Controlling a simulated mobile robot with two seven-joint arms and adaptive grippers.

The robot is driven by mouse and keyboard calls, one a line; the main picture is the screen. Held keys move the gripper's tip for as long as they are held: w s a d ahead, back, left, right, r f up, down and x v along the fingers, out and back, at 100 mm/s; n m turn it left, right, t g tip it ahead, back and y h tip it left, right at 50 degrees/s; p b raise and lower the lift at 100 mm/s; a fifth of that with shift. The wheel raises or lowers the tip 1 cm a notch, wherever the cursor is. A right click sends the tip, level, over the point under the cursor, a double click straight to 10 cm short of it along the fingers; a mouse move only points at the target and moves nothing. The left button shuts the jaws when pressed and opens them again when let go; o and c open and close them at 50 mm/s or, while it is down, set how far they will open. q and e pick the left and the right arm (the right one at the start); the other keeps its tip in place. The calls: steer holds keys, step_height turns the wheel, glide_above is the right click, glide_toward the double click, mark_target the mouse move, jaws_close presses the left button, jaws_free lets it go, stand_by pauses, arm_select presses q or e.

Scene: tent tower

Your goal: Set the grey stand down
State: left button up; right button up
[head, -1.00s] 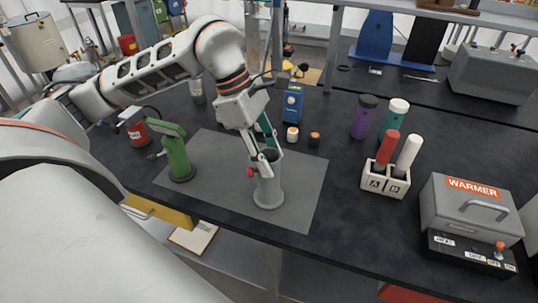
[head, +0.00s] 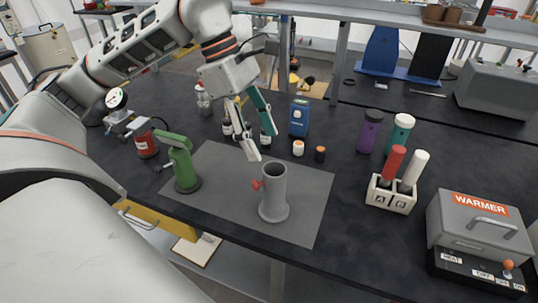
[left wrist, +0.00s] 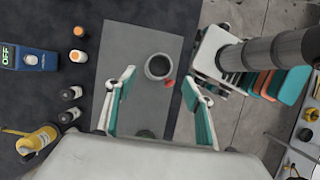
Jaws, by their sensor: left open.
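The grey stand (head: 273,195) is an upright hollow cylinder on a wide round foot, with a red knob on its left side. It stands on the grey mat (head: 225,165) near the table's front edge. The left wrist view shows its open top (left wrist: 158,67) from above, with the red knob beside it. My left gripper (head: 260,146) is open and empty, above and slightly left of the stand, apart from it. In the left wrist view its two fingers (left wrist: 157,98) are spread wide with nothing between them. My right gripper is not in view.
A green device (head: 183,165) stands on the mat's left part. Behind the mat are a blue box (head: 299,118) and small bottles. A white holder (head: 391,194) with red and white tubes and the warmer (head: 475,230) stand to the right.

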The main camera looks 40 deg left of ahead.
arm_select(q)
steer(key=shift+v, duration=1.6)
steer(key=shift+s+f, duration=0.1)
